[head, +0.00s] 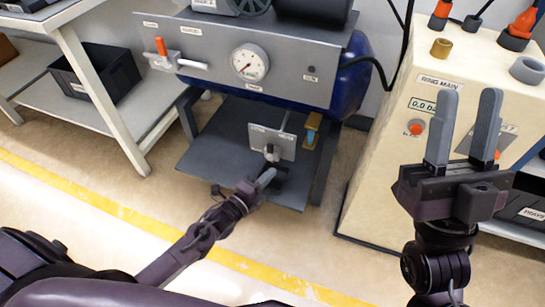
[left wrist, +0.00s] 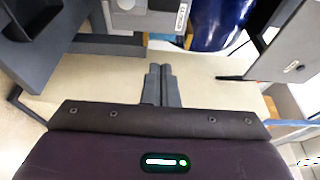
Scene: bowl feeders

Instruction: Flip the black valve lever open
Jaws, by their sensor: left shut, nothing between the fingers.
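A small grey valve panel (head: 285,141) with labels stands on the low shelf under the compressor, with a pale valve fitting (head: 271,153) on its front. I cannot clearly make out a black lever there; the area just below the fitting is dark and partly covered by my left gripper. My left gripper (head: 267,177) is shut and empty, just below and in front of the fitting. In the left wrist view its fingers (left wrist: 163,84) are together, and a grey fitting (left wrist: 130,6) shows at the top edge. My right gripper (head: 464,118) is open and empty in front of the cream cabinet.
The dark shelf (head: 215,150) lies below. A cream cabinet (head: 385,160) stands right; a black bin (head: 100,72) sits left. Floor in front is clear.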

